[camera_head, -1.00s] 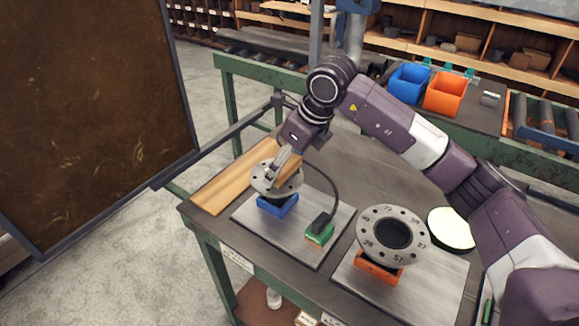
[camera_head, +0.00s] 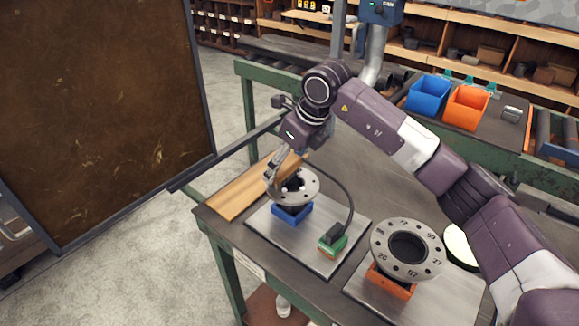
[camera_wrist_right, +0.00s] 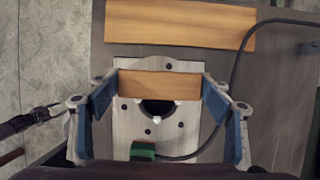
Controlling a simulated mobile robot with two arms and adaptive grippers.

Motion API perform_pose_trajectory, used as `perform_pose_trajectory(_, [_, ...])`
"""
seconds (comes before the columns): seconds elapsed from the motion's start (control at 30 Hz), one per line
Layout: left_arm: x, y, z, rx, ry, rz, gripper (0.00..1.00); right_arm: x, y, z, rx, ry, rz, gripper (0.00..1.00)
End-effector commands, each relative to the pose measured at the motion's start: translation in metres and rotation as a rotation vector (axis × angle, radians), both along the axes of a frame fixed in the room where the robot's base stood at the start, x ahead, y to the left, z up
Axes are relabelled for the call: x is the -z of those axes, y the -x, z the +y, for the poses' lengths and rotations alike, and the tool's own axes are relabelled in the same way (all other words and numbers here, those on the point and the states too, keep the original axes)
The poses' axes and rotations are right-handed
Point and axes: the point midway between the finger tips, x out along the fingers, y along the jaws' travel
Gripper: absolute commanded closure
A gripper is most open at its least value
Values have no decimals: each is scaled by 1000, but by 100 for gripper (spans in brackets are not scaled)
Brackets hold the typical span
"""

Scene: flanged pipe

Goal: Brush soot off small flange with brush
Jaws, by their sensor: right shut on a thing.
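The small flange (camera_head: 309,194) is a pale grey ring with bolt holes, standing on a blue block (camera_head: 292,214) at the left of the bench. My right gripper (camera_head: 284,164) is over the far left side of the flange. It is shut on the brush, whose wooden body (camera_wrist_right: 160,85) spans between the blue finger pads in the right wrist view. The bristles are hidden, so I cannot tell whether they touch the flange. The flange face (camera_wrist_right: 136,118) and dark bore show below the brush there. I cannot clearly make out soot. My left gripper is not in view.
A larger numbered flange (camera_head: 432,262) stands on an orange block (camera_head: 389,285) to the right. A green-based block (camera_head: 333,245) with a black cable sits near the small flange. A wooden board (camera_head: 232,193) lies behind. A big brown panel (camera_head: 95,110) stands at left.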

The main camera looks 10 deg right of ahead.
Motion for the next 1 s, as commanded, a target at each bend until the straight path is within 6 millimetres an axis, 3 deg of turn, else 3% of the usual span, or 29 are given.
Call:
perform_pose_trajectory(0.33, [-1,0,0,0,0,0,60,-2,-13,10,0,0,-1,47])
perform_pose_trajectory(1.0, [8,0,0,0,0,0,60,1,15,-12,0,-1,-2,47])
